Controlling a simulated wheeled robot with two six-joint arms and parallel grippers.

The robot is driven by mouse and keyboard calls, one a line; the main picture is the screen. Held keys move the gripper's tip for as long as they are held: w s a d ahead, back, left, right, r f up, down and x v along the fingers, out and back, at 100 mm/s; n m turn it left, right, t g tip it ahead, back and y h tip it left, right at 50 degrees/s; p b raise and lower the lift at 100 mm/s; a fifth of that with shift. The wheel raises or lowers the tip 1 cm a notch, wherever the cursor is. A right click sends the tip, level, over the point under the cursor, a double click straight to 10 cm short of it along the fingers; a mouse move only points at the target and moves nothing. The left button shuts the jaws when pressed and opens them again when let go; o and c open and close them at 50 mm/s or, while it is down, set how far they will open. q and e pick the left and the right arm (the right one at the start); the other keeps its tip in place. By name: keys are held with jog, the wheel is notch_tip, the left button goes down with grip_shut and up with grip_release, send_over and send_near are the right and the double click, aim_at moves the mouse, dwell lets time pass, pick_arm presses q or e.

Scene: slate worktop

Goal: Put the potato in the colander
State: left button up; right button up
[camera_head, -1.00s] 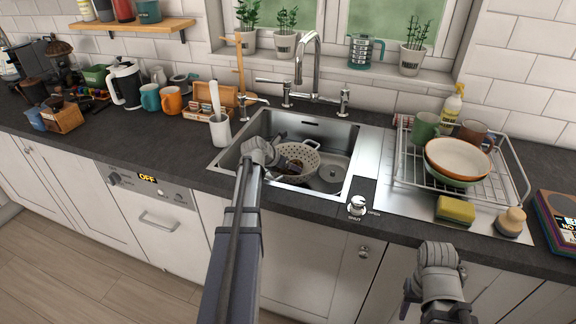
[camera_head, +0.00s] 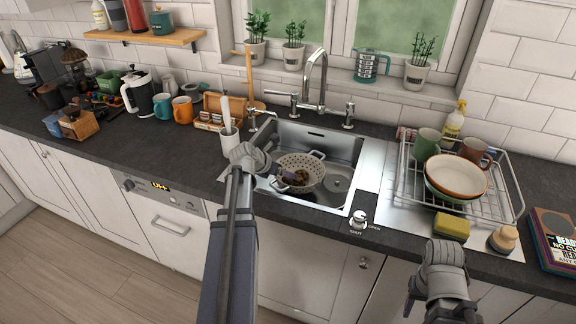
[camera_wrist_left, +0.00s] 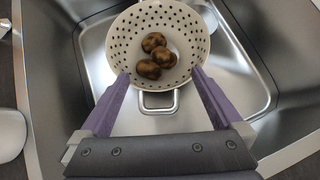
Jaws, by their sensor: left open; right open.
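The colander (camera_head: 313,172), pale and round with holes and metal handles, sits upright in the sink; it also shows in the left wrist view (camera_wrist_left: 124,43). Brown, dark-mottled potatoes (camera_head: 294,179) lie inside it. The left wrist view shows three of these lumps, one a potato at the near side (camera_wrist_left: 148,69). My left gripper (camera_head: 252,160) is at the sink's left side, beside the colander. In the left wrist view its jaws (camera_wrist_left: 160,76) are open and empty, spread over the colander's near rim. My right gripper (camera_head: 440,258) is open, low in front of the counter edge, its fingertips hard to make out.
The steel sink (camera_head: 345,193) has raised edges, with a tall faucet (camera_head: 318,80) behind it. A dish rack (camera_head: 500,190) with bowls and mugs stands on the right. A utensil crock (camera_head: 230,143) is close to my left gripper. A sponge (camera_head: 452,227) lies at the front right.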

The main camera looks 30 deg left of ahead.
pick_arm(q)
jog(key=shift+p+v, duration=0.4)
jog(key=shift+v, duration=0.65)
dwell(0.5)
